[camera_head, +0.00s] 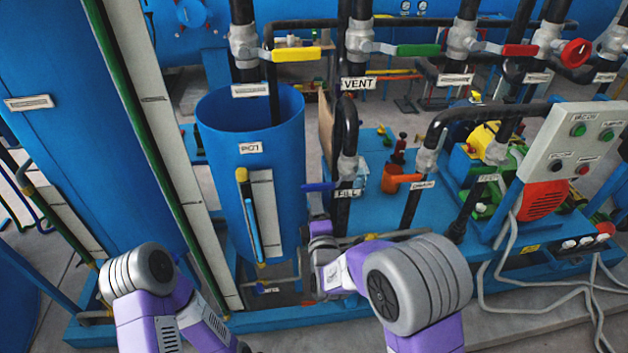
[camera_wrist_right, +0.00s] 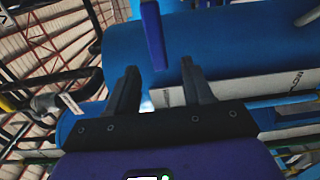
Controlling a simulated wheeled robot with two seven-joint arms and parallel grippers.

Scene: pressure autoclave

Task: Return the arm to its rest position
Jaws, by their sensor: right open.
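My right arm (camera_head: 418,285) reaches in from the bottom right of the head view, with its wrist turned up beside the blue tank. My right gripper (camera_wrist_right: 160,66) is open in the right wrist view, with two dark fingers apart and nothing between them. A blue lever handle (camera_wrist_right: 153,35) shows just beyond the fingertips, apart from them. In the head view the blue handle (camera_head: 319,187) is on the FILL valve, just above my right wrist. My left arm (camera_head: 150,290) is folded at the lower left; its gripper is out of the picture.
The open-topped blue tank (camera_head: 225,165) stands close to the left of my right wrist. A control box (camera_head: 583,140) with grey cables is at the right.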

